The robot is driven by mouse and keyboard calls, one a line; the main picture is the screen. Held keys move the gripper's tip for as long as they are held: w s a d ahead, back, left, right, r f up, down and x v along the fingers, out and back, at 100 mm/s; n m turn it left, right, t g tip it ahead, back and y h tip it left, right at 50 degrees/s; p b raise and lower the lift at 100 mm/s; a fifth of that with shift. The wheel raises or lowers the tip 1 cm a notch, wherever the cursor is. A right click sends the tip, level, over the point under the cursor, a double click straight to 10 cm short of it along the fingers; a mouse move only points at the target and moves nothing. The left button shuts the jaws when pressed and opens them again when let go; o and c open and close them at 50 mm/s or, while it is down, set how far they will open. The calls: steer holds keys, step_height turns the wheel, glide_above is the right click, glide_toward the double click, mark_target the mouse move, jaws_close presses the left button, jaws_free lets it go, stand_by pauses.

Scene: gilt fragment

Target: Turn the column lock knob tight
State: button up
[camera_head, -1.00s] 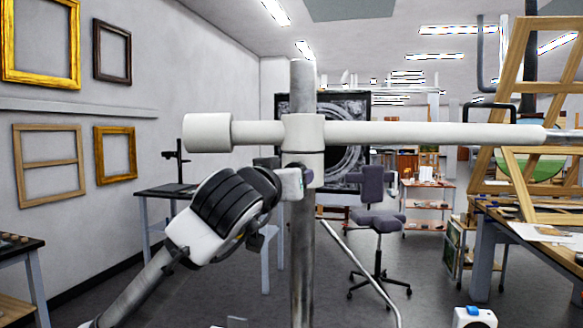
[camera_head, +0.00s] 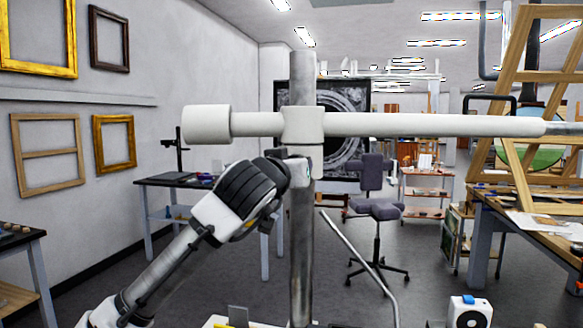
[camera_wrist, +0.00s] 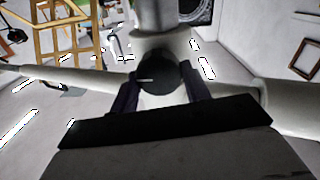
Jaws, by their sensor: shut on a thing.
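The column lock knob is a dark round disc (camera_wrist: 157,74) with a pale line across its face, seen in the wrist view. It is on the white collar (camera_head: 303,125) around the grey upright column (camera_head: 302,245). My gripper (camera_wrist: 158,88) has one dark finger on each side of the knob and is shut on it. In the head view my gripper (camera_head: 291,170) reaches the collar's lower part from the left, and the knob itself is hidden. The pale line lies nearly level in the wrist view.
A long white horizontal arm (camera_head: 430,125) runs through the collar, with a thick end cap (camera_head: 207,124) close above my wrist. A thin bent rod (camera_head: 362,262) slopes right of the column. An office chair (camera_head: 375,209) and a wooden easel (camera_head: 508,110) stand farther back.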

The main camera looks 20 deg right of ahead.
steer(key=shift+m, duration=0.5)
steer(key=shift+c, duration=0.2)
steer(key=shift+s+d+m+y+p, duration=0.15)
steer(key=shift+m+p, duration=0.4)
steer(key=shift+m, duration=1.85)
steer(key=shift+w+m+y+p, duration=0.1)
steer(key=shift+m+p, duration=0.45)
steer(key=shift+m, duration=1.85)
steer(key=shift+s+d+m+y+p, duration=0.15)
steer(key=shift+m+p, duration=0.4)
steer(key=shift+m, duration=1.85)
steer(key=shift+a, duration=0.1)
steer(key=o, duration=1)
